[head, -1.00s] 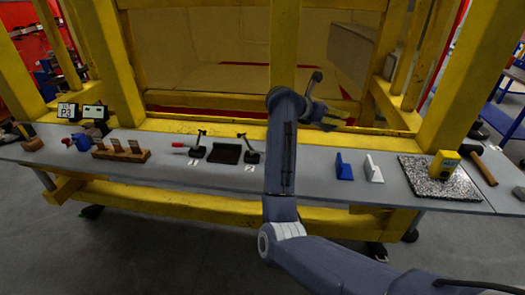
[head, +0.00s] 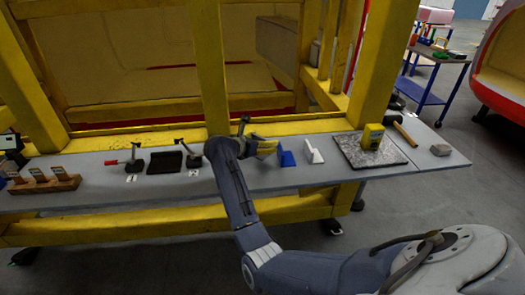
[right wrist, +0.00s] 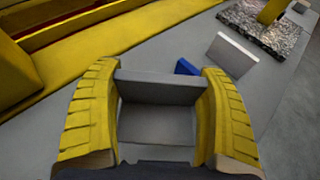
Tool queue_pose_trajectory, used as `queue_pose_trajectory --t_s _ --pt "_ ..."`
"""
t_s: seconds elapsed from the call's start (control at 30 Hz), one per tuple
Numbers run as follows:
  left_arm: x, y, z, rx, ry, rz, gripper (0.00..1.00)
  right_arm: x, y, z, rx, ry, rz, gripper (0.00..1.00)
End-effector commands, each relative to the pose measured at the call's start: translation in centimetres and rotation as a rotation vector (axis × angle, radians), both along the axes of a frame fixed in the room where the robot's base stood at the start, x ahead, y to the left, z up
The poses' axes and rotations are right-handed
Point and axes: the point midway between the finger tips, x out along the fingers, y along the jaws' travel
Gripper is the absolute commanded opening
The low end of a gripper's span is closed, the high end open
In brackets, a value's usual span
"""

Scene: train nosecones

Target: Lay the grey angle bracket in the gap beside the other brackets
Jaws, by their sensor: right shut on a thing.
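My right gripper (head: 264,147) is low over the table, just left of the blue angle bracket (head: 286,158) in the head view. In the right wrist view, my right gripper (right wrist: 160,100) is shut on the grey angle bracket (right wrist: 157,120), which spans between the two yellow fingers. I cannot tell whether the grey bracket touches the table. The blue bracket (right wrist: 187,67) is partly hidden behind the right finger. The white bracket (head: 313,152) stands right of the blue one and also shows in the wrist view (right wrist: 236,50). My left gripper is not in view.
A speckled plate (head: 350,156) with a yellow device (head: 372,137) lies right of the white bracket. A hammer (head: 407,134) and a grey block (head: 440,150) are farther right. Left of my arm are a black tray (head: 165,162) and clamps (head: 190,148). Yellow frame posts (head: 208,65) rise behind.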

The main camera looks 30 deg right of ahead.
Motion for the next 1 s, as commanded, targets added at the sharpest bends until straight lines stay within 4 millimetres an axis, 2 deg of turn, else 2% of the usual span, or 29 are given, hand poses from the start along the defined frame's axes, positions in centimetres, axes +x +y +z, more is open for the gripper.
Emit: queue_pose_trajectory --t_s 0.2,0.4,0.87,0.9,1.0 --pt "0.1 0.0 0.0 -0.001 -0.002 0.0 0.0 0.0 0.0 -2.5 -0.003 0.004 0.001 0.43" --pt "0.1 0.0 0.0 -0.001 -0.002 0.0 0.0 0.0 0.0 -4.1 -0.002 0.001 0.001 0.43" --pt "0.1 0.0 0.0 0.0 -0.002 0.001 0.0 0.0 0.0 -4.5 0.0 0.001 0.0 0.43" --pt "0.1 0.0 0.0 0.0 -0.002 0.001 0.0 0.0 0.0 -4.6 0.001 0.001 0.0 0.81" --pt "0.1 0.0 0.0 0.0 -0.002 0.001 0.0 0.0 0.0 -4.6 0.001 0.001 0.0 0.92"
